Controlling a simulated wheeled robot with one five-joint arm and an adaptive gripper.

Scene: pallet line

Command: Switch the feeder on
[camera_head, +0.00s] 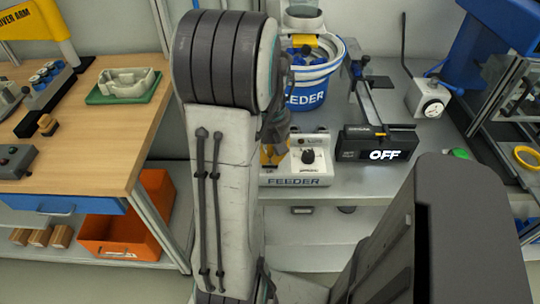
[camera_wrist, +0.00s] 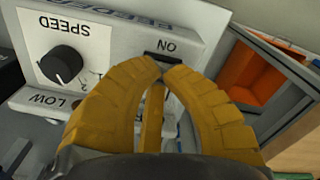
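The feeder's control box, labelled FEEDER (camera_head: 294,181), stands on the grey bench, right of my arm in the head view. It shows upside down in the wrist view, with a black knob (camera_wrist: 62,64) on a white SPEED plate. A dark switch (camera_wrist: 161,56) sits by the ON label, partly hidden by my fingertips. My gripper (camera_wrist: 161,71) has its yellow fingers together at the tips, nothing seen between them. The tips are at the switch; I cannot tell whether they touch it. In the head view my gripper (camera_head: 272,156) is partly hidden behind my arm. A black display (camera_head: 383,155) reads OFF.
A blue and white feeder bowl (camera_head: 306,94) stands behind the box. A white unit with a dial (camera_head: 430,103) and a green button (camera_head: 459,153) are to the right. A wooden table (camera_head: 90,150) is at the left, with an orange bin (camera_head: 115,230) below.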

